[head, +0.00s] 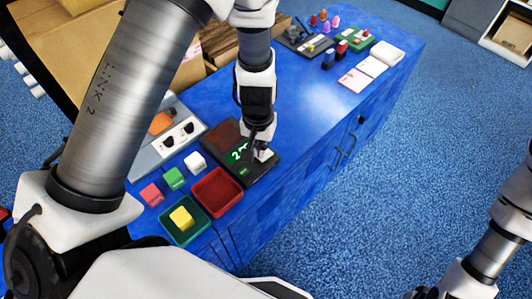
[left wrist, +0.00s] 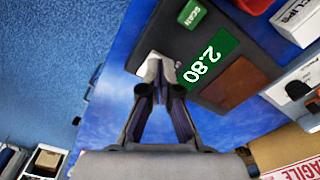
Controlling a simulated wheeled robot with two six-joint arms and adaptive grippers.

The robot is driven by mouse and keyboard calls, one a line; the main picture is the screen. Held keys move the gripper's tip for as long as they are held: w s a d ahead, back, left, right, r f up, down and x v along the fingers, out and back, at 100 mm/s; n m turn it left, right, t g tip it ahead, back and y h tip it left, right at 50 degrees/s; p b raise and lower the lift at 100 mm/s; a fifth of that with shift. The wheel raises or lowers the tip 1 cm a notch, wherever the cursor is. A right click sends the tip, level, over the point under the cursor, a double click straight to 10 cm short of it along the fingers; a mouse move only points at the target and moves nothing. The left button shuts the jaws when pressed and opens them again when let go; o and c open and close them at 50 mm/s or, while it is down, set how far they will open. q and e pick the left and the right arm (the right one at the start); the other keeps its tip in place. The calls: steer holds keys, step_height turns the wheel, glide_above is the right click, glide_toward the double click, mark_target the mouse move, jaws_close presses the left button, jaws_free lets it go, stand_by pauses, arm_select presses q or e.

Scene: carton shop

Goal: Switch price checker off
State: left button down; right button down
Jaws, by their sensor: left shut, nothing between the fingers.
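The price checker (head: 228,165) is a flat dark device on the blue counter (head: 305,90). My right gripper is out of view.
A red tray (head: 217,193) and a green tray with a yellow block (head: 182,217) sit in front of the checker. Small red, green and white boxes (head: 174,179) stand to the left. Stamps and pads (head: 340,50) lie farther back. The counter's middle is clear.

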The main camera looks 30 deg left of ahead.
arm_select(q)
steer(key=shift+f+b, duration=1.1)
steer(key=shift+f, duration=0.15)
stand_by(0.3)
step_height(320, 180, up, 7)
steer(key=p, duration=0.6)
steer(key=shift+r+p, duration=0.15)
steer(key=shift+p, duration=0.15)
